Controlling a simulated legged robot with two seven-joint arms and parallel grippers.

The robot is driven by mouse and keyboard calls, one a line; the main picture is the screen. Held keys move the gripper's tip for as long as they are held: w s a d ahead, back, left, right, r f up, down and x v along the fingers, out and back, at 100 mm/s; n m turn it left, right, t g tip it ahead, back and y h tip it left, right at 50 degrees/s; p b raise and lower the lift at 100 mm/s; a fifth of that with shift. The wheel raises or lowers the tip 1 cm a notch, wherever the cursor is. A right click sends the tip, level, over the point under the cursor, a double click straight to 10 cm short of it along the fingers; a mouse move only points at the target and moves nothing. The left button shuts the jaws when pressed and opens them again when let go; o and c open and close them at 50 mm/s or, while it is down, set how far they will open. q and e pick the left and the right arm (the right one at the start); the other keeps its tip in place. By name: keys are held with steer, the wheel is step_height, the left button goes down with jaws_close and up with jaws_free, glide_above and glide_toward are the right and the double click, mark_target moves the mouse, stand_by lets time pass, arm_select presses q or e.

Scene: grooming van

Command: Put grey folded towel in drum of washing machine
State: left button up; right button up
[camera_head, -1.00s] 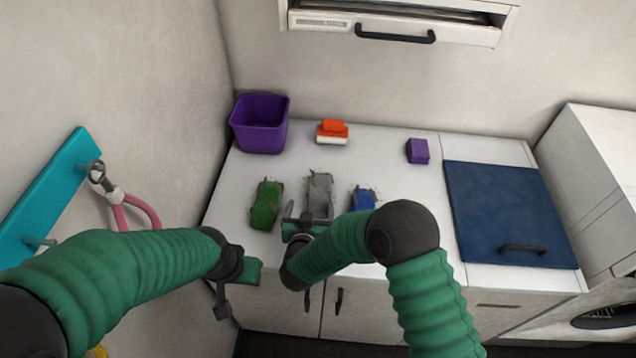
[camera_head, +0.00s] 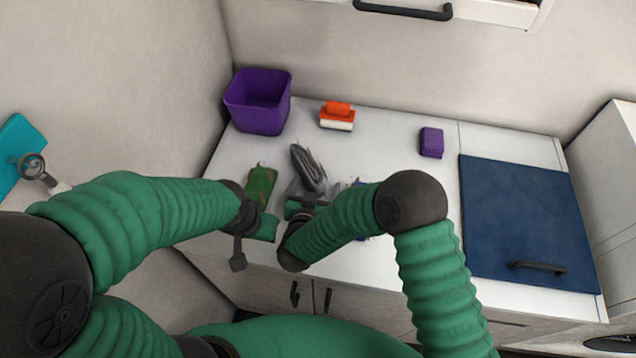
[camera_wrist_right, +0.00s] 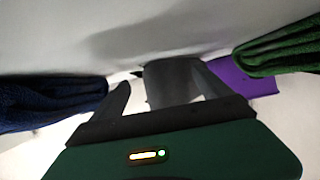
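The grey folded towel (camera_head: 310,165) is on the counter between the green and blue towels and looks creased and bunched. My right gripper (camera_head: 304,190) is at its near end and partly covers it. In the right wrist view, the towel (camera_wrist_right: 172,80) shows between the two dark fingers, which stand apart with light gaps beside it. My left gripper (camera_head: 240,225) is by the counter's front edge, near the green towel; its finger opening is not clear.
A green towel (camera_head: 260,184) lies left of the grey one. A blue towel (camera_wrist_right: 50,100) is mostly hidden by my right arm in the head view. A purple bin (camera_head: 258,103), orange-white brush (camera_head: 337,117), purple block (camera_head: 431,142) and blue panel (camera_head: 520,215) occupy the counter (camera_head: 390,140).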

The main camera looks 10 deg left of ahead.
steer(key=shift+s+d, duration=0.1)
steer(key=shift+c, duration=1.2)
steer(key=shift+w+f, duration=0.15)
steer(key=shift+w, duration=0.15)
steer(key=c, duration=0.5)
steer(key=shift+w+a+f, duration=0.1)
steer(key=shift+a, duration=0.1)
steer(key=shift+c, duration=1.1)
steer(key=shift+a, duration=0.3)
steer(key=c, duration=0.5)
steer(key=shift+c, duration=0.6)
steer(key=shift+d, duration=0.3)
steer(key=shift+c, duration=0.7)
steer(key=shift+r, duration=0.25)
